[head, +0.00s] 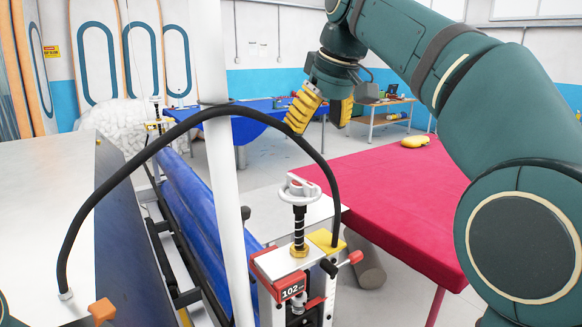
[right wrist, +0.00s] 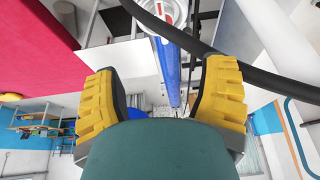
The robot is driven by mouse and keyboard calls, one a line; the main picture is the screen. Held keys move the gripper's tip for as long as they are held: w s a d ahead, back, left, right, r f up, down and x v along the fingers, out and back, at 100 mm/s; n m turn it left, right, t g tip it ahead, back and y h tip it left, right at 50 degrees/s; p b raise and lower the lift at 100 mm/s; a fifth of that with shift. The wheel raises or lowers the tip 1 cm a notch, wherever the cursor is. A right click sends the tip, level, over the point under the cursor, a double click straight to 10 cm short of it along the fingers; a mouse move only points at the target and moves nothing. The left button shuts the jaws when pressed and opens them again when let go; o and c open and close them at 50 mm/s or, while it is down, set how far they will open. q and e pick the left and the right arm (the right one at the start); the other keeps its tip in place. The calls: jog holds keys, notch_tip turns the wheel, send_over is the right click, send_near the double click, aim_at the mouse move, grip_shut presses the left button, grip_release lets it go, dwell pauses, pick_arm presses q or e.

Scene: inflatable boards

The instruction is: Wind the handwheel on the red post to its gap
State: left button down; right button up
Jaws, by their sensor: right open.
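The handwheel (head: 299,190) is a pale grey wheel on top of a black threaded screw with a brass-coloured nut. It stands on the near post (head: 290,284), which has a red front plate with the label 102. In the right wrist view a pale round wheel with a red mark (right wrist: 166,16) shows at the top edge, partly cut off. My right gripper (head: 322,112) has yellow ridged fingers, spread apart and empty. It hangs above and behind the handwheel in the picture, not touching it. The fingers also show wide open in the right wrist view (right wrist: 160,100). My left gripper is not in view.
A black hose (head: 187,113) arcs across the view between the right gripper and the handwheel. A white upright pole (head: 222,180) stands left of the wheel. A red table (head: 400,190) lies to the right, and a blue roll (head: 195,205) runs back. A similar wheel (head: 155,99) stands farther off.

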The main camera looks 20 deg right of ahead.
aim_at(300, 179)
jog(key=x, duration=1.3)
jog(key=shift+s+a+f, duration=0.1)
jog(key=shift+s+f, duration=0.05)
jog(key=shift+s, duration=0.25)
jog(key=c, duration=1.2)
